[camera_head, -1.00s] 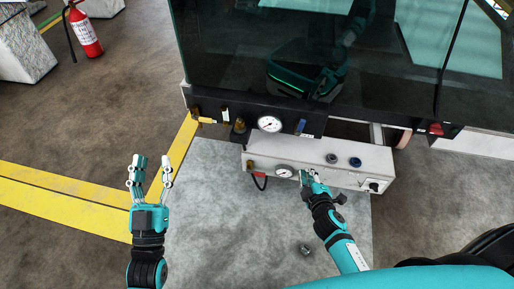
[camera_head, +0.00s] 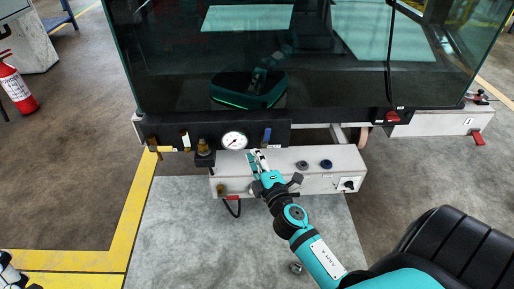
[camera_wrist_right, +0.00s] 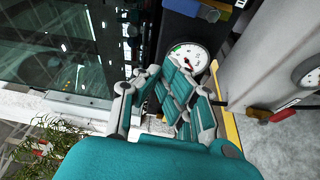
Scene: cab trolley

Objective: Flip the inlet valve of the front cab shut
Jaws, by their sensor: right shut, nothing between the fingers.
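The front cab's black panel (camera_head: 215,128) carries a round white gauge (camera_head: 234,140). A small upright blue lever (camera_head: 267,137) is right of the gauge, a white-tagged lever (camera_head: 185,140) and brass fittings (camera_head: 153,146) left of it. I cannot tell which is the inlet valve. My right gripper (camera_head: 257,157) is shut and empty, just below the blue lever in the head view; contact cannot be told. In the right wrist view its fingers (camera_wrist_right: 178,92) show below the gauge (camera_wrist_right: 190,58), with a blue part (camera_wrist_right: 219,4) beyond. Only a bit of my left gripper (camera_head: 8,268) shows at the lower left corner.
The glass cab front (camera_head: 230,60) rises above. A fire extinguisher (camera_head: 15,88) stands far left.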

